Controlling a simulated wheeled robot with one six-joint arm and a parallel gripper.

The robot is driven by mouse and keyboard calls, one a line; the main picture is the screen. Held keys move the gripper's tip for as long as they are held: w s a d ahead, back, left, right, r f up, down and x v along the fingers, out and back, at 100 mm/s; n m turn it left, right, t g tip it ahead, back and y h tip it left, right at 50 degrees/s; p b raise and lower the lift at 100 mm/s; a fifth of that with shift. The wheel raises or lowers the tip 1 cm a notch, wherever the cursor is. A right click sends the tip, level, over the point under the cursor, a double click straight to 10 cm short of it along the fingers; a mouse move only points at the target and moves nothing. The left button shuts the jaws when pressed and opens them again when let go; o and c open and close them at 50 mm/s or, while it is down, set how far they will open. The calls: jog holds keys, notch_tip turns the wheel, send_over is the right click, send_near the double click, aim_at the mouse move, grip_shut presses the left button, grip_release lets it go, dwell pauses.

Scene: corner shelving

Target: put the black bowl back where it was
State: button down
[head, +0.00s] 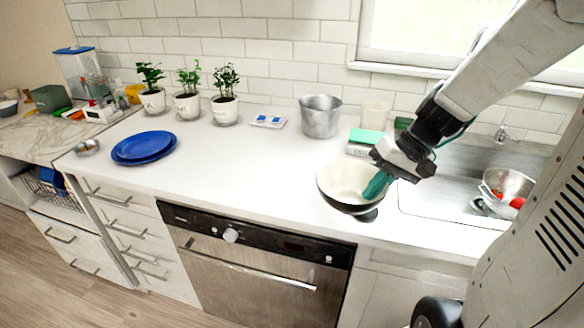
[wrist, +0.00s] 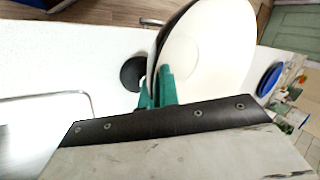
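The black bowl (head: 345,182), black outside and cream inside, is at the front of the white counter, left of the sink. My gripper (head: 376,186) has its teal fingers at the bowl's right rim. In the wrist view, the fingers (wrist: 158,88) pinch the rim of the bowl (wrist: 208,50), one on each side of its wall. The bowl looks tilted and seems to be slightly off the counter; its underside is hidden. A dark round patch (head: 368,215) lies on the counter just beside and below it, also visible in the wrist view (wrist: 132,74).
The sink (head: 425,200) with a metal colander (head: 508,184) is to the right. Behind stand a metal pot (head: 320,117), a beige cup (head: 375,114) and a green-topped box (head: 366,138). Blue plates (head: 144,147) and potted plants (head: 188,104) are left. The counter between plates and bowl is clear.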

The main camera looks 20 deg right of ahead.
jog(key=w+a, duration=0.1)
jog(key=w, duration=0.4)
jog(key=w+a+f, duration=0.1)
jog(key=w+a, duration=0.1)
jog(key=w, duration=0.3)
jog(key=w+a, duration=0.2)
jog(key=w, duration=0.3)
jog(key=shift+w+f, duration=0.2)
jog(key=shift+w, duration=0.15)
jog(key=shift+a+f, duration=0.1)
jog(key=shift+f, duration=1.65)
jog(key=c, duration=1.6)
grip_release()
jog(key=shift+w+f, duration=0.1)
jog(key=shift+f, duration=0.05)
jog(key=shift+c, duration=0.2)
